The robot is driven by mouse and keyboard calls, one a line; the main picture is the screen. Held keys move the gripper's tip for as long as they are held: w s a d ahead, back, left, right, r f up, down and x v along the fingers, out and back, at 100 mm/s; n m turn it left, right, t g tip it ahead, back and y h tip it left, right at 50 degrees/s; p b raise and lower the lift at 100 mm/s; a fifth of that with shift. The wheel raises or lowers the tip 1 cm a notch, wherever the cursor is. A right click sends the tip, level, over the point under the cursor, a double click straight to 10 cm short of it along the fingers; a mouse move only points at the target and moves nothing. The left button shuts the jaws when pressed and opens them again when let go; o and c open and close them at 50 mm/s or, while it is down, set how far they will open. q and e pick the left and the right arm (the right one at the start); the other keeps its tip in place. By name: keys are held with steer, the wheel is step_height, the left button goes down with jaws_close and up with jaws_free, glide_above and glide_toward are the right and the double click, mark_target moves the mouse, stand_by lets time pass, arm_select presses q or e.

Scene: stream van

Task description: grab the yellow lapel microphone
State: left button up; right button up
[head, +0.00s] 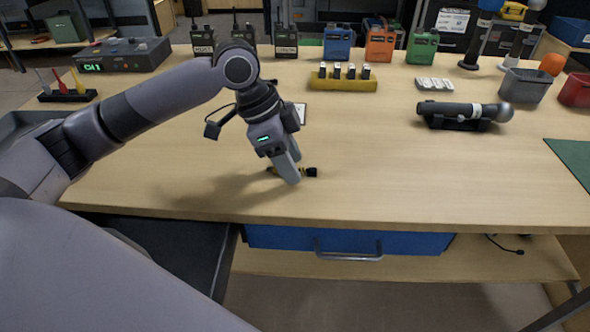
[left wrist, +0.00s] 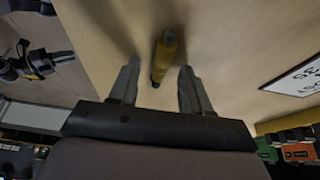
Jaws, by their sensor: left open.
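The yellow lapel microphone (head: 311,172), a small yellow piece with a black end, lies on the wooden table near the front edge. My left gripper (head: 288,172) points down over it and hides its middle in the head view. In the left wrist view the microphone (left wrist: 165,52) shows between the two spread fingers of my left gripper (left wrist: 159,64), with free space on both sides. The gripper is open and does not hold it. My right gripper is not in view.
A white card (head: 300,113) lies behind my left gripper. A yellow holder (head: 342,84) with several small upright pieces stands further back. A handheld microphone (head: 465,111) rests on a black stand to the right. The table around the lapel microphone is clear.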

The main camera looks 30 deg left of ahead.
arm_select(q)
jaws_close()
